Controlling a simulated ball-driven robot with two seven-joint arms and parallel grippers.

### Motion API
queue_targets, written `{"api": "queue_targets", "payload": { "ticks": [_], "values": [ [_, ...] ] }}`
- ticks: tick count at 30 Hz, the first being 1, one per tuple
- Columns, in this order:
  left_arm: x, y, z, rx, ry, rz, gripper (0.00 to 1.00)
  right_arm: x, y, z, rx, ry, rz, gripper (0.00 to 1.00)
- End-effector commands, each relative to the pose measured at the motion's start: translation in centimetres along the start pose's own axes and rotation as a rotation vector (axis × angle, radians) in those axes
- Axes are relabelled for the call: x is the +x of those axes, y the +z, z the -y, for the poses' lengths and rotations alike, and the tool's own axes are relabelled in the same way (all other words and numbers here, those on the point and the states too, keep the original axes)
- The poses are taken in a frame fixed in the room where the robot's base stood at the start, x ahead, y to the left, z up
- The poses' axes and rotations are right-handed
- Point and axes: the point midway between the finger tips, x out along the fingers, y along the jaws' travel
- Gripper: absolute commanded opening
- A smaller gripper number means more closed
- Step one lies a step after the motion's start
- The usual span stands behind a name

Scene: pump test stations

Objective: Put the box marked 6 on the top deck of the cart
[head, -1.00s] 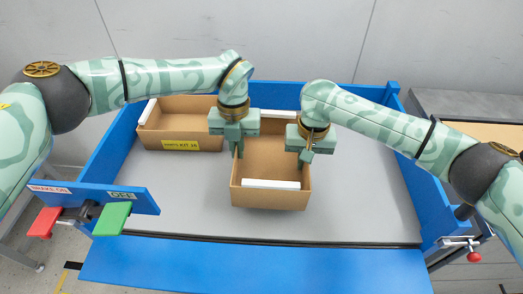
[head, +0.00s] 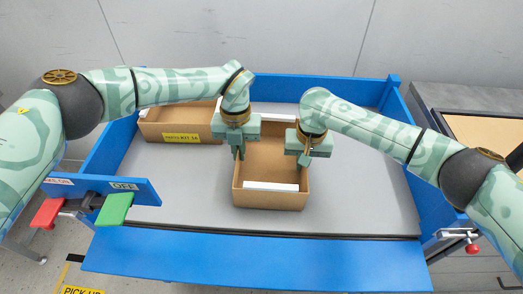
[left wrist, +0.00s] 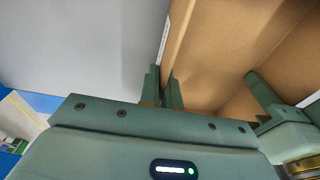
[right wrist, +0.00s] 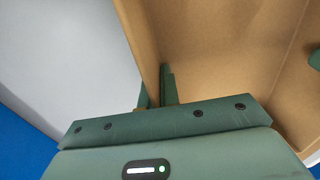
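An open cardboard box (head: 271,200) with a blank white strip on its near wall stands on the grey deck (head: 350,200) of a blue-framed unit. I see no 6 on it. My left gripper (head: 239,152) is at its left wall; in the left wrist view the fingers (left wrist: 163,88) sit on both sides of that wall, close against it. My right gripper (head: 304,158) is at the right wall; in the right wrist view its fingers (right wrist: 156,88) also straddle the wall. Whether the box is clear of the deck, I cannot tell.
A second cardboard box (head: 208,130) with a yellow kit label stands behind left, its number unclear. Red (head: 47,213) and green (head: 115,209) levers jut out at the front left. A tan-topped table (head: 485,135) stands at the right. The deck is bare right of the middle box.

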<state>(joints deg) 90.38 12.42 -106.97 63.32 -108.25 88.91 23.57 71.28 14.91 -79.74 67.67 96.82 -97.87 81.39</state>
Motion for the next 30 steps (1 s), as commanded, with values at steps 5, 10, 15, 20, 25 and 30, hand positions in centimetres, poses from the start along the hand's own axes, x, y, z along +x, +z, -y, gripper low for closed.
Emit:
{"api": "queue_targets", "payload": {
  "ticks": [5, 10, 15, 20, 25, 30],
  "values": [
    [0.6, 0.1, -0.1, -0.001, 0.0, 0.001, 0.24, 0.6, -0.1, -0.3, 0.002, 0.004, 0.0, 0.23],
    [0.6, 0.1, 0.0, 0.0, 0.0, 0.001, 0.26, 0.6, 0.0, -0.2, 0.001, 0.002, 0.0, 0.25],
    [0.6, 0.1, 0.0, 0.0, 0.0, 0.0, 0.26, 0.6, 0.0, -0.1, 0.001, 0.001, 0.0, 0.25],
    [0.4, 0.1, 0.0, 0.0, 0.0, 0.001, 0.26, 0.6, 0.0, -0.1, 0.0, 0.001, 0.0, 0.25],
    [-1.5, 0.2, 0.0, 0.0, -0.001, 0.004, 0.26, 0.5, 0.0, -0.1, 0.0, 0.001, 0.0, 0.25],
    [-5.6, 0.2, 0.0, 0.0, -0.001, 0.005, 0.26, 0.5, 0.0, -0.1, 0.0, 0.0, 0.0, 0.25]
  ]
}}
